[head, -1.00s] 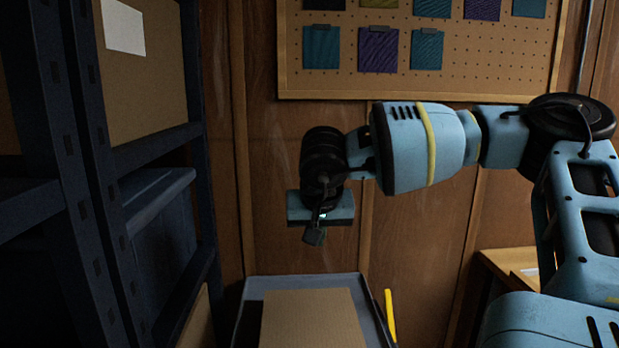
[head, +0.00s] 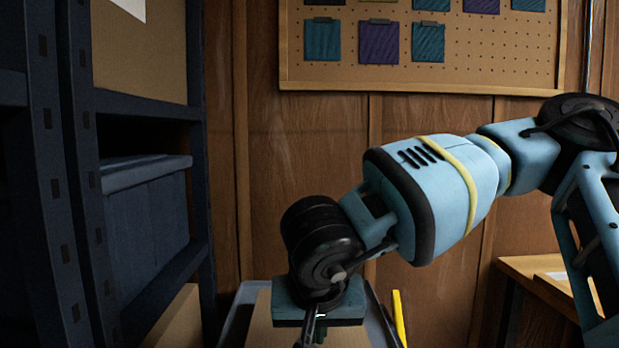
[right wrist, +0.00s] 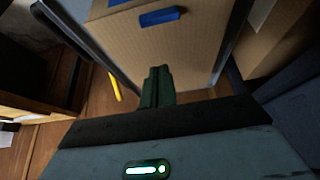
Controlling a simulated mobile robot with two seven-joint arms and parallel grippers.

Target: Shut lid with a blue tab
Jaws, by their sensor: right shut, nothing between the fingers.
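A brown cardboard panel (right wrist: 195,50) with a blue tab (right wrist: 160,17) fills the upper middle of the right wrist view; I cannot tell whether this lid is open or shut. Another blue patch shows at the top edge. In the head view brown cardboard (head: 260,330) shows low in the picture, partly behind my right gripper (head: 312,330). The right gripper's dark green fingers (right wrist: 157,86) are shut and empty. They point toward the cardboard, below the blue tab in the wrist view; I cannot tell whether they touch it. My left gripper is out of view.
A grey tray-like rim (head: 234,312) borders the cardboard. A yellow strip (head: 400,318) stands to its right. A dark shelf rack (head: 82,200) with a blue-grey bin (head: 150,215) is on the left. A wooden table (head: 535,275) is at right. A pegboard (head: 500,50) hangs behind.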

